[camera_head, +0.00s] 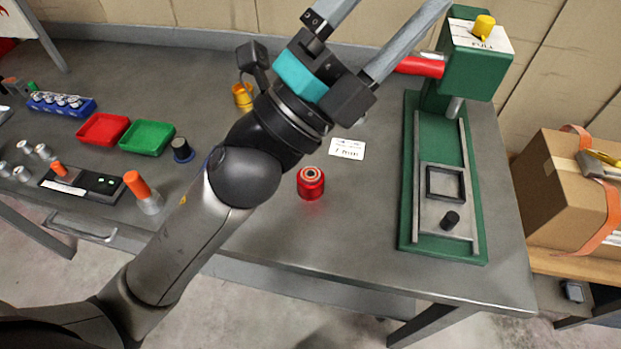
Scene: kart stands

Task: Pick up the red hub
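The red hub (311,184) stands upright on the grey workbench (350,225), near the middle of the front half. It is a short red cylinder with a ringed top and a hole in it. My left gripper (385,12) is at the top of the view, beyond the hub and to its upper right. Its two fingers are spread apart with nothing visible between them, and one tip is cut off by the top edge. The hub is free of the gripper. My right gripper is not in view.
A green press (410,190) stands right of the hub, with a red cylinder at its back. A white label (347,149) lies behind the hub. Red (103,129) and green (147,138) trays are left. A cardboard box (560,195) is beyond the bench's right edge.

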